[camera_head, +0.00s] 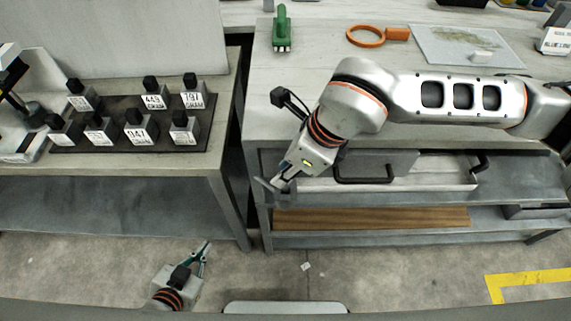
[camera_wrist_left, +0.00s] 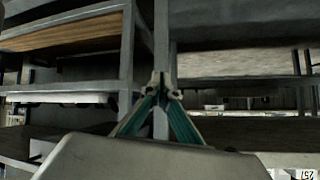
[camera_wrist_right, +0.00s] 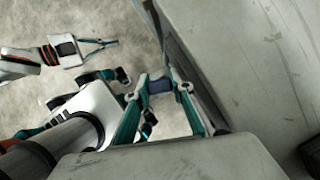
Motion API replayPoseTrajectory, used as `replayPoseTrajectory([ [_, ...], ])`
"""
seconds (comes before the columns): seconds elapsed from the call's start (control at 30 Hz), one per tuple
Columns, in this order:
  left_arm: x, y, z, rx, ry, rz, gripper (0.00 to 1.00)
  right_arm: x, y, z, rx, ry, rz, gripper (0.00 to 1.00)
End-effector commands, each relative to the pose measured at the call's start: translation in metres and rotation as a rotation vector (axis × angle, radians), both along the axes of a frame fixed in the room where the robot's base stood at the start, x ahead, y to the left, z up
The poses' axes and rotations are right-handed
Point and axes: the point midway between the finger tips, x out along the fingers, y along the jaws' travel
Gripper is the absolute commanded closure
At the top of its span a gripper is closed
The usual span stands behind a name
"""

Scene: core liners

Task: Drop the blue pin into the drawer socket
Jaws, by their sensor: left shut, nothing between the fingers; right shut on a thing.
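My right gripper (camera_wrist_right: 160,82) is shut on a dark blue piece, the blue pin (camera_wrist_right: 160,87), which sits between its fingertips in the right wrist view. In the head view this gripper (camera_head: 273,183) points down beside the front left of the right bench. The pin cannot be made out clearly there. A drawer with a dark handle (camera_head: 364,179) is under the bench top, to the right of the gripper. I cannot make out its socket. My left gripper (camera_head: 207,245) is low over the floor, away from the drawer. Its empty fingertips meet in the left wrist view (camera_wrist_left: 162,86).
The left bench (camera_head: 225,105) carries a dark rack (camera_head: 108,147) with several labelled weights. On the right bench (camera_head: 310,90) are a green item (camera_head: 281,30), an orange ring (camera_head: 365,37) and a map sheet (camera_head: 465,46). A lower shelf holds a wooden board (camera_head: 370,218). A gap separates the benches.

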Motion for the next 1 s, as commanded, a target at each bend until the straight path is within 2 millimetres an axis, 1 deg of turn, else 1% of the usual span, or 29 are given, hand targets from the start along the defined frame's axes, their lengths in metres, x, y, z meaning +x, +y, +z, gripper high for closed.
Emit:
replayPoseTrajectory([
  [0.43,-0.003,0.001,-0.007,0.005,0.009,-0.001,1.00,0.000,0.000,-0.017,0.001,0.000,0.000,1.00],
  [1.0,0.000,0.000,-0.005,0.003,0.001,-0.004,1.00,0.000,0.000,-0.034,0.000,0.001,0.000,1.00],
])
